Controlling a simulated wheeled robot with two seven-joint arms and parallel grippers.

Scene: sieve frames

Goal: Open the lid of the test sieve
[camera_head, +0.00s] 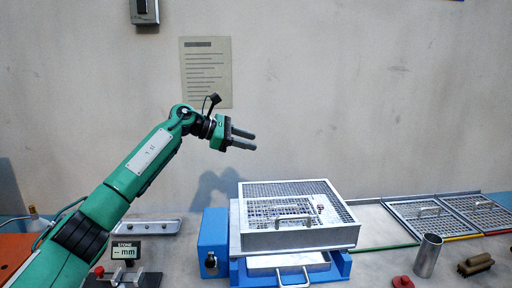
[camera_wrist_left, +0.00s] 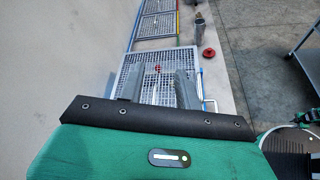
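The test sieve (camera_head: 300,239) is a silver box with a mesh lid (camera_head: 290,195), standing on a blue base (camera_head: 214,236). The lid lies flat over the box and carries a metal handle (camera_head: 295,221) near its front edge. My left gripper (camera_head: 243,140) is in the air above and behind the lid's left part, apart from it. Its two fingers are spread with nothing between them. In the left wrist view the gripper (camera_wrist_left: 158,88) shows over the mesh lid (camera_wrist_left: 160,78), which its fingers partly hide.
Mesh frames with handles (camera_head: 425,212) lie at the right. A metal cylinder (camera_head: 428,256), a red knob-like object (camera_head: 403,282) and a brush (camera_head: 475,265) stand front right. A small gauge display (camera_head: 125,251) is front left. A wall closes off the back.

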